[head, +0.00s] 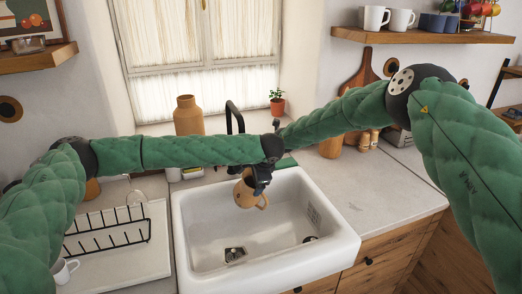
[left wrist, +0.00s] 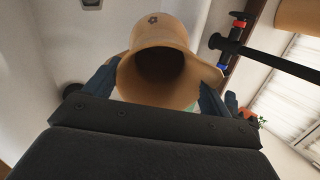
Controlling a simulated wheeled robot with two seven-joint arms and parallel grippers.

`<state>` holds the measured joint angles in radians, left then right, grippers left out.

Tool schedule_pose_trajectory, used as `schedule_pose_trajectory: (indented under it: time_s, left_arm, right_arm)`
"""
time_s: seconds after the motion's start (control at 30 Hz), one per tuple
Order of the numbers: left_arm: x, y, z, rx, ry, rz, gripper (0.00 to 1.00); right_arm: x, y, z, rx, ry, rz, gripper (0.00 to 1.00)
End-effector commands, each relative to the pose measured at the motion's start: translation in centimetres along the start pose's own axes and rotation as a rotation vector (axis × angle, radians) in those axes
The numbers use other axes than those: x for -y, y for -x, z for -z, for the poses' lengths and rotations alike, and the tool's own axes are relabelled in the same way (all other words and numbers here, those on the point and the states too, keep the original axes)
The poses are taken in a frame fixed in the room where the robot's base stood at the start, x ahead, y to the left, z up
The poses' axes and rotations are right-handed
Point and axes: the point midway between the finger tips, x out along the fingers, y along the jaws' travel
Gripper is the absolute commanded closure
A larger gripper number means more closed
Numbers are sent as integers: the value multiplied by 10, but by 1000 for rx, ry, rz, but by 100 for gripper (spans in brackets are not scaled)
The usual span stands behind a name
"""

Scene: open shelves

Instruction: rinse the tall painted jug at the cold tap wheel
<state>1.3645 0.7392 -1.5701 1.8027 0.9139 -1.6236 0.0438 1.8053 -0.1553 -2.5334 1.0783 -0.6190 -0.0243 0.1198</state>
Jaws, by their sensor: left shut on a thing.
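The painted jug (head: 246,193) is tan, with its handle to the right, over the back of the white sink. My left gripper (head: 259,178) is shut on it from above. In the left wrist view the jug (left wrist: 160,35) shows its open dark mouth, a small dark flower on its side and a finger (left wrist: 210,100) beside it. The black tap (head: 234,115) rises behind my left forearm. Its spout (left wrist: 270,60) passes right of the jug, with a small blue part (left wrist: 222,68) near its base. My right arm's dark end (head: 278,125) is behind the left wrist; its fingers are hidden.
The white sink (head: 335,250) looks empty. A drying rack (head: 105,235) and a white mug (head: 64,270) stand at left. A brown vase (head: 188,116) and potted plant (head: 277,103) are near the window. The counter at right (head: 385,190) is mostly clear.

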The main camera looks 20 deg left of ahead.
Motion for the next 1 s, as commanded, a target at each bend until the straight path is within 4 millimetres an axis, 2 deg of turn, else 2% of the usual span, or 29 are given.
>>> schedule_pose_trajectory:
  time_s: [0.43, 1.0]
  left_arm:
    - [-2, 4, 1, -1, 0, 1, 87]
    - [-30, 20, 9, -1, -1, 1, 87]
  right_arm:
    - [-1, 2, -2, 0, 0, 0, 70]
    - [-4, 12, -15, 0, 0, 0, 70]
